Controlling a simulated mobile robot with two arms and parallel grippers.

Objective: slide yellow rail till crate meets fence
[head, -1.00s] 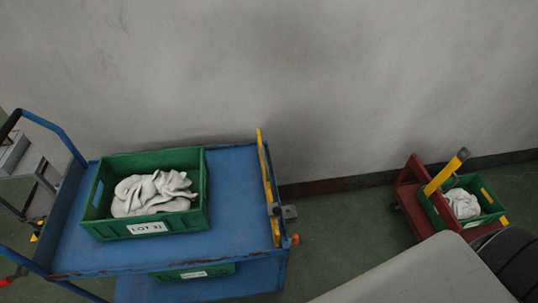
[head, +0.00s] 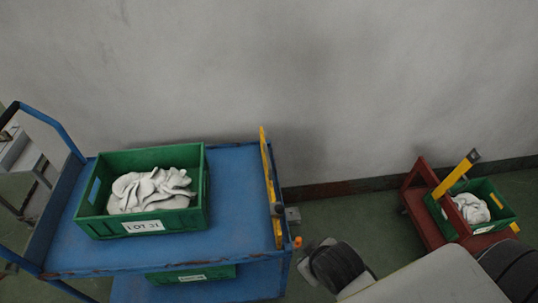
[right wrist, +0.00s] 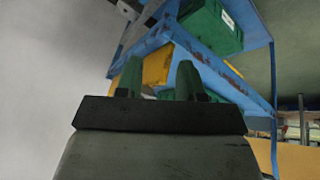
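The yellow rail (head: 271,188) stands across the right end of the blue cart's top (head: 236,225). A green crate (head: 172,223) with a LOT label and pale socks sits left of it, with a strip of bare blue top between them. I cannot tell which part is the fence. In the right wrist view, the two dark green fingers of my right gripper (right wrist: 158,78) are apart, and a yellow part, probably the rail (right wrist: 157,66), shows behind the gap. Nothing is clearly held. My left gripper is in neither view.
Another green crate (head: 192,275) is on the cart's lower shelf. A red trolley (head: 421,205) at the right holds a green crate (head: 489,196) with pale socks and a yellow bar (head: 456,174). A grey wall (head: 330,80) is behind. Green floor lies between cart and trolley.

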